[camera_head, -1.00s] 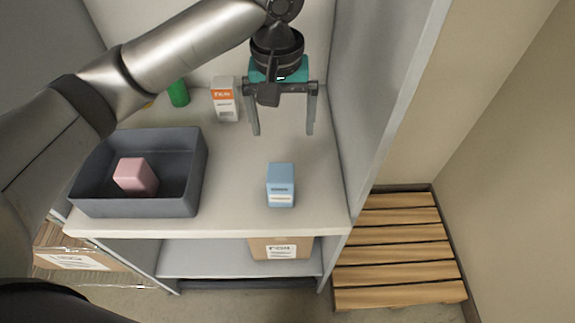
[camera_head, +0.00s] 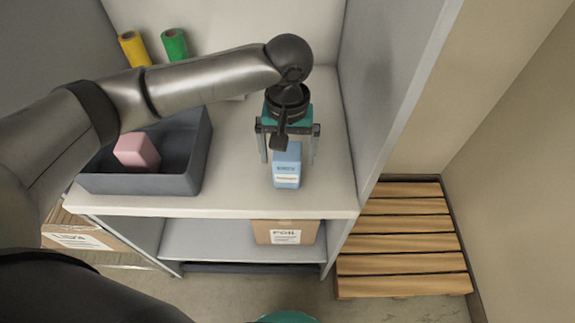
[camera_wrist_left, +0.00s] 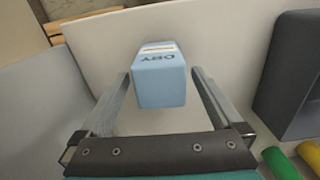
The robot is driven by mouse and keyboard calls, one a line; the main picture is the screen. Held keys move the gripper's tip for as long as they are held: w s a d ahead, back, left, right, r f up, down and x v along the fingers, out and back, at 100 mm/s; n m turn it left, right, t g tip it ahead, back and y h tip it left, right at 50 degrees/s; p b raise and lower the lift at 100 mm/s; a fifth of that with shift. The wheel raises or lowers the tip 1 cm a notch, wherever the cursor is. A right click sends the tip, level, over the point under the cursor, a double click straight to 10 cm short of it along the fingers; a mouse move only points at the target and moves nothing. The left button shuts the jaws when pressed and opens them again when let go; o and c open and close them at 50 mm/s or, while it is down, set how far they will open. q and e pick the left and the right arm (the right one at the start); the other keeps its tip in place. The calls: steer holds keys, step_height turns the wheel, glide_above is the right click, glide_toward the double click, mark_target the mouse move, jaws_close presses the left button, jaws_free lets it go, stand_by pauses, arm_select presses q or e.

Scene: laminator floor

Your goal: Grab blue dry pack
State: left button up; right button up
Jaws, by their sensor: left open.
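The blue dry pack (camera_head: 287,167) stands upright on the white shelf top, near its front right. My left gripper (camera_head: 288,160) is open and lowered over and behind the pack. In the left wrist view the blue dry pack (camera_wrist_left: 160,78) shows between the two spread fingers, towards their tips, with a visible gap on each side; the left gripper (camera_wrist_left: 160,80) holds nothing. Part of the pack's top is close to the gripper body in the head view. My right gripper is not in view.
A dark grey bin (camera_head: 205,150) holding a pink block (camera_head: 137,151) stands left on the shelf. Yellow (camera_head: 133,48) and green (camera_head: 174,44) rolls stand at the back. A side panel (camera_head: 385,90) bounds the right. A wooden pallet (camera_head: 400,240) lies on the floor.

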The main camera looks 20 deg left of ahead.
arm_select(q)
step_height(320, 180, down, 3)
steer(key=shift+r, duration=0.15)
jaws_close()
stand_by(0.8)
